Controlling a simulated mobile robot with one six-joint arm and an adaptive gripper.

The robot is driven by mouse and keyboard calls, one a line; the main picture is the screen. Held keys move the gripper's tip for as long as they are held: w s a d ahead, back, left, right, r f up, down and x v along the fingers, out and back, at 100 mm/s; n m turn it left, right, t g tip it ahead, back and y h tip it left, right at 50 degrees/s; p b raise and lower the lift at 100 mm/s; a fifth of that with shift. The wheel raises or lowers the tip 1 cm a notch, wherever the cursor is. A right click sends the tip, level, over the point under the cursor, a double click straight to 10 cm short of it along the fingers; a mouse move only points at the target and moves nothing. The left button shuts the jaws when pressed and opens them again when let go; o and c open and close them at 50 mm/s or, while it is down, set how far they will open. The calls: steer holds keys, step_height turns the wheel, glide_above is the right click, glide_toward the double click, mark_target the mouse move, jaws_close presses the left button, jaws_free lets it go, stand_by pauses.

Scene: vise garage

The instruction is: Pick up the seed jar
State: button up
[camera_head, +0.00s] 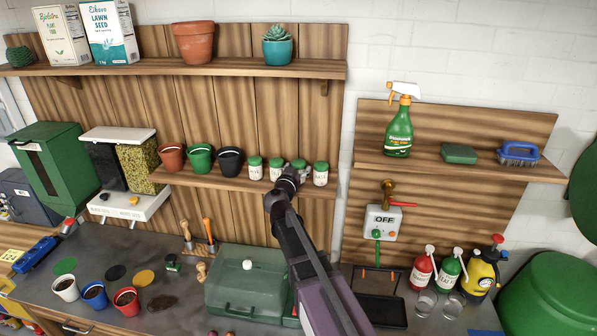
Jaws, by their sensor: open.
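Several small white jars with green lids and labels stand in a row on the lower wooden shelf. The leftmost jar (255,169) and the second jar (275,170) stand left of my gripper; the rightmost jar (320,175) stands just right of it. My gripper (292,174) is open, at the front of the third jar (299,163), whose lid shows above it while its body is mostly hidden. I cannot tell whether the fingers are around this jar or only in front of it. The label text is too small to read.
Terracotta, green and black pots (200,158) stand on the lower shelf (230,183) left of the jars. The upper shelf (210,69) runs above. A green lidded box (243,290) sits on the bench below. A wall panel marked OFF (383,222) is at right.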

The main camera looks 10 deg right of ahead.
steer(key=shift+w+d, duration=0.3)
steer(key=shift+w, duration=0.2)
steer(key=c, duration=1)
steer(key=shift+o, duration=0.2)
steer(key=shift+r, duration=0.2)
